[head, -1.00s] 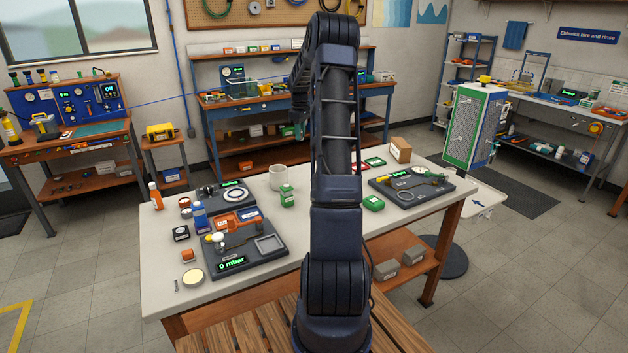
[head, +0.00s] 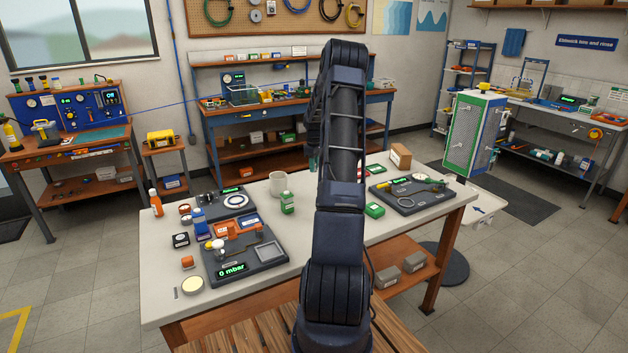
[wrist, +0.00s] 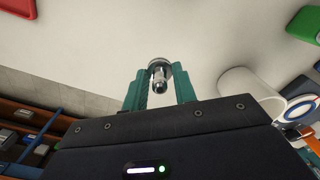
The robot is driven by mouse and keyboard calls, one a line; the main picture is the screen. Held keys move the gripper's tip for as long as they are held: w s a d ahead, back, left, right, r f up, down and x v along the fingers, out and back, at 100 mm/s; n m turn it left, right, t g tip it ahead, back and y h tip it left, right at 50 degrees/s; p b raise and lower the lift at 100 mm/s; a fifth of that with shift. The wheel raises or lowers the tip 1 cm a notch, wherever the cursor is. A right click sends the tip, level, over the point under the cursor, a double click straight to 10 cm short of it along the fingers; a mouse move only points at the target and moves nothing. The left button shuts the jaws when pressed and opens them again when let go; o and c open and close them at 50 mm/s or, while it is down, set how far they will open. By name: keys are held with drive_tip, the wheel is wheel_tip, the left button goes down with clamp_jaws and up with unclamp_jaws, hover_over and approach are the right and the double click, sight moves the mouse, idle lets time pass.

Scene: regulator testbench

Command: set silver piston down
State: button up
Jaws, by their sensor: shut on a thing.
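In the wrist view, the silver piston (wrist: 158,72) is a small shiny metal part with a wider round head. It sits between the teal fingers of my gripper (wrist: 160,86), which is shut on it. Its head sticks out past the fingertips, over the pale tabletop (wrist: 110,40). I cannot tell whether the piston touches the table.
A white mug (wrist: 240,92) stands right of my gripper in the wrist view.

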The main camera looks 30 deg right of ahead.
sight(314, 185)
drive_tip(key=shift+f, duration=3.5)
drive_tip(key=shift+f, duration=0.1)
drive_tip(key=o, duration=1)
